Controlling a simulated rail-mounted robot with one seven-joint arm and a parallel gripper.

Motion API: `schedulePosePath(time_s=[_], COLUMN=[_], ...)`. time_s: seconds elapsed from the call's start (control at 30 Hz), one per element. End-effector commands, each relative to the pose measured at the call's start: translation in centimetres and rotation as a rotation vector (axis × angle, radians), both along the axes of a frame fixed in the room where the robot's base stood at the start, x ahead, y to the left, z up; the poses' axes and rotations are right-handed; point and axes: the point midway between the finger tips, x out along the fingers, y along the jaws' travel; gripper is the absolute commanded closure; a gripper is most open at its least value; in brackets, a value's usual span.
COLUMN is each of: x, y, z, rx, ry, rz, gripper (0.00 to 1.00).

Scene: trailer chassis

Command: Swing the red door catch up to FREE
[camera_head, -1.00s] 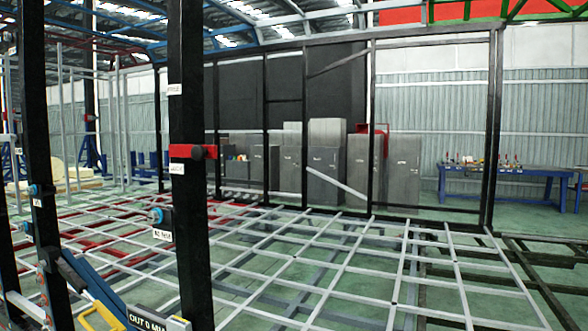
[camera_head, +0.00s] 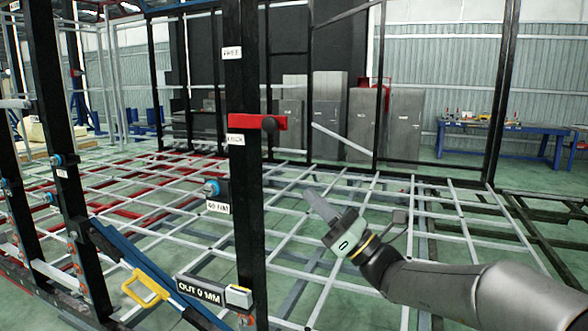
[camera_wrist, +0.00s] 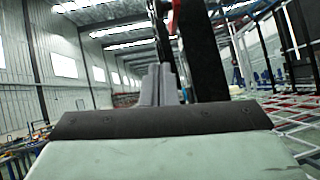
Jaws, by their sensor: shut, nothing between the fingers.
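The red door catch (camera_head: 247,121) lies level across the black post (camera_head: 250,230), with a dark round knob at its right end. A white FREE label (camera_head: 231,53) sits above it on the post. A second label (camera_head: 235,138), its text hard to read, sits just below the catch. My gripper (camera_head: 311,196) is below and to the right of the catch, apart from it, shut and empty. In the wrist view my gripper's fingers (camera_wrist: 159,82) are together, pointing at a dark post with a bit of red near the top edge.
A blue bar with a yellow handle (camera_head: 146,287) and an OUT 0 MM label (camera_head: 200,290) stand at lower left. A knob with a GO label (camera_head: 217,207) is lower on the post. The grid chassis floor (camera_head: 400,215) spreads behind. A blue workbench (camera_head: 500,138) stands far right.

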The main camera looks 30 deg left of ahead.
Motion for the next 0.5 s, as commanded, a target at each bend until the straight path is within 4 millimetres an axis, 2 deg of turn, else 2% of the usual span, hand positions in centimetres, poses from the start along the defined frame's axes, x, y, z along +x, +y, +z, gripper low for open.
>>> schedulePosePath(time_s=[0.17,0.5], x=[-0.2,-0.2], y=[2.2,8.0], z=[1.8,6.0], rx=[0.002,-0.001], ry=[-0.001,-0.001], rz=[0.003,0.002], gripper=[1.0,1.0])
